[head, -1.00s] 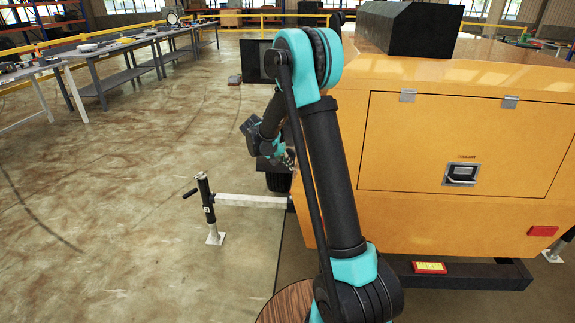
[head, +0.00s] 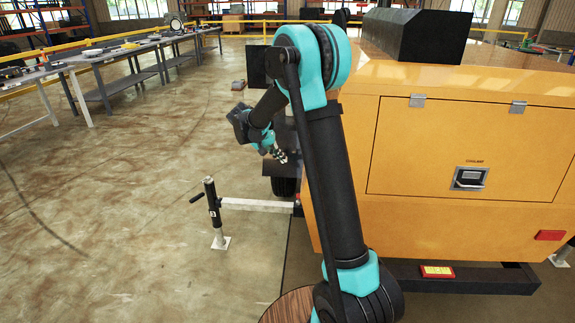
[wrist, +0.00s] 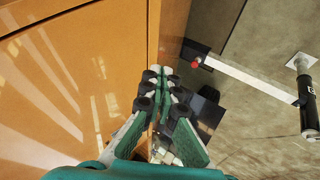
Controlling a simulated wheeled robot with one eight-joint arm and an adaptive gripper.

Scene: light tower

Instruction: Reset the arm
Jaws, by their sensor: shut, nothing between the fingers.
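My gripper (head: 279,156) shows small in the head view, left of the orange light tower body (head: 440,140) and above the level of its outrigger. In the wrist view my gripper (wrist: 165,82) is shut, its fingertips together with nothing between them. The orange side panel (wrist: 70,70) of the tower fills the left of that view. I cannot tell the exact gap between the fingertips and the panel.
A white outrigger arm (head: 258,205) with a black jack (head: 213,208) sticks out left from the tower; it also shows in the wrist view (wrist: 250,78). Grey workbenches (head: 110,60) stand at the far left. The floor (head: 110,190) between is clear.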

